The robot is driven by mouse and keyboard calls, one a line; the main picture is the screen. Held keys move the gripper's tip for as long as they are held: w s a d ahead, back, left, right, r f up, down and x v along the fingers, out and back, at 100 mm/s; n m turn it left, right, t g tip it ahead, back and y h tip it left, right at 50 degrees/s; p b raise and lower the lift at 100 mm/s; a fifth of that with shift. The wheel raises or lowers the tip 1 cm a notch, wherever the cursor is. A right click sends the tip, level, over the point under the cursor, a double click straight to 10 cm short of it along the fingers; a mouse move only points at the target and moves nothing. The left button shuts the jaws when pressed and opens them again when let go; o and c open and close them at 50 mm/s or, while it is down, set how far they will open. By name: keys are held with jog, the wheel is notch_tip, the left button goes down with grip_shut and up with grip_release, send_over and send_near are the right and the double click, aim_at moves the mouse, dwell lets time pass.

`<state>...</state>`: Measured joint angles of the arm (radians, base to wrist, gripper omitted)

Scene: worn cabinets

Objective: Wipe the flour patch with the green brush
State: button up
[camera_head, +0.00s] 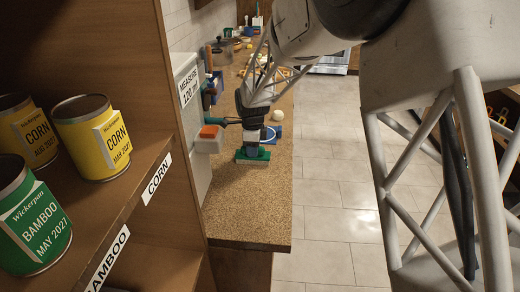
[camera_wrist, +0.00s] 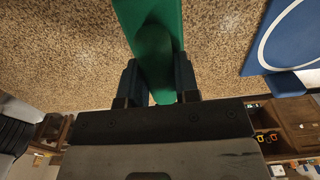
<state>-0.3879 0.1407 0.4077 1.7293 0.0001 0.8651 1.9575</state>
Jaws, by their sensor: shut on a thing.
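My gripper (camera_wrist: 158,88) is shut on the green brush (camera_wrist: 148,22), with a dark finger on each side of it in the wrist view. In the head view the brush (camera_head: 253,154) is at or just above the speckled brown countertop (camera_head: 245,205), under my gripper (camera_head: 252,140). I cannot tell whether it touches the counter. I cannot make out a flour patch on the speckled surface in either view.
A blue item with a white ring (camera_wrist: 285,40) lies right of the brush. An orange-topped container (camera_head: 209,138) stands to the left by the wall panel. Shelves with cans (camera_head: 92,137) fill the left foreground. The counter's near part is clear.

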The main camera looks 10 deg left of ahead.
jog(key=shift+d+r, duration=0.1)
jog(key=shift+r, duration=3.95)
jog(key=shift+w, duration=0.15)
